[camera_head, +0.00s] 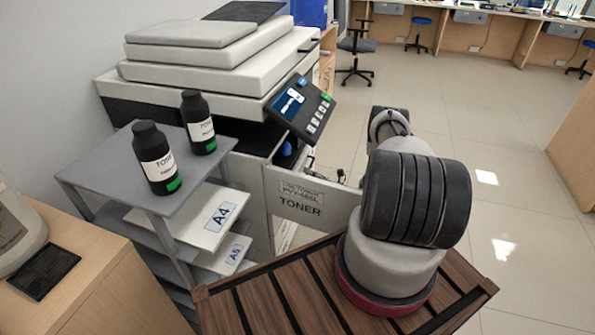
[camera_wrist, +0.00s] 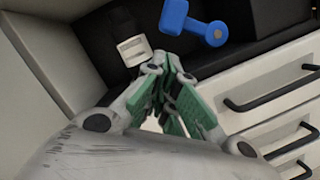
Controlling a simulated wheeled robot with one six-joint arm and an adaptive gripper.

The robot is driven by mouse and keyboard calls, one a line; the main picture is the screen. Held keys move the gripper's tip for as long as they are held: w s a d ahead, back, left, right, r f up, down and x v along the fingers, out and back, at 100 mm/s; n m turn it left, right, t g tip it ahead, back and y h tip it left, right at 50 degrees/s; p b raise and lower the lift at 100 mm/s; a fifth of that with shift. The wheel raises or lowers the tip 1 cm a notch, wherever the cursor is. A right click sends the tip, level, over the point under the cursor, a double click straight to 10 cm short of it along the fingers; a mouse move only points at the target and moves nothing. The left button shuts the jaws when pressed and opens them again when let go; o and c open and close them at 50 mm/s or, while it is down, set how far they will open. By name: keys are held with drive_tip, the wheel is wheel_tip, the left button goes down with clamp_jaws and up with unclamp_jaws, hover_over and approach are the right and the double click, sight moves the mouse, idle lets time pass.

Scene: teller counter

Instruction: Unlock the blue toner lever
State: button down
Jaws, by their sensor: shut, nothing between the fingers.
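The blue toner lever (camera_wrist: 196,23) shows at the top of the wrist view, in a dark recess. A black toner bottle with a white band (camera_wrist: 133,48) sits in the recess left of the lever. In the head view my arm hides most of the gripper.
The printer's TONER door (camera_head: 312,205) stands open. Two black toner bottles (camera_head: 155,158) (camera_head: 198,122) stand on the grey shelf (camera_head: 105,165) left of it. A control panel (camera_head: 300,108) juts out above. White drawers with black handles (camera_wrist: 270,100) lie right in the wrist view.

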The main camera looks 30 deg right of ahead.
sight(286, 149)
drive_tip(key=x, duration=0.9)
drive_tip(key=shift+r, duration=0.15)
drive_tip(key=shift+d+r+m, duration=0.1)
drive_tip(key=shift+r+m, duration=0.15)
drive_tip(key=shift+m, duration=0.15)
drive_tip(key=shift+r, duration=0.15)
drive_tip(key=w+d+r+m+h, duration=0.2)
drive_tip(key=w+d+r+m, duration=0.1)
drive_tip(key=r+m, duration=0.4)
drive_tip(key=shift+w+d+r+m+g, duration=0.2)
drive_tip(key=shift+w+d+m+g, duration=0.2)
drive_tip(key=shift+m, duration=0.7)
drive_tip(key=shift+r, duration=0.1)
